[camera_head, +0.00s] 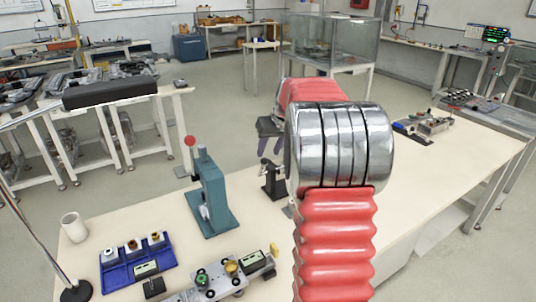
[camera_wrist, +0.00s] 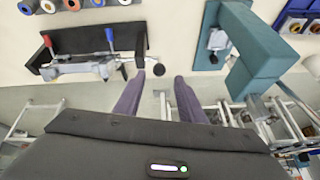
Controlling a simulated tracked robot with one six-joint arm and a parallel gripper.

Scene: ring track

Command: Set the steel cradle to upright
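A steel cradle (camera_wrist: 80,68) with a red and a blue lever sits in a black stand (camera_wrist: 130,38) at the upper left of the wrist view. A thin rod runs from it to a round black knob (camera_wrist: 158,70). I cannot tell its tilt for sure. In the head view the black stand (camera_head: 272,182) is partly hidden by my arm. My gripper (camera_wrist: 158,77) is open, with its two purple fingers apart. The knob shows between the fingertips; I cannot tell whether they touch it. My gripper also shows above the stand in the head view (camera_head: 269,150).
A teal press (camera_head: 212,195) with a red-knobbed lever stands left of the black stand. A blue tray (camera_head: 137,262) of spools, a white cup (camera_head: 74,227) and a metal fixture (camera_head: 222,282) are on the bench nearer left. The bench right of my arm is largely clear.

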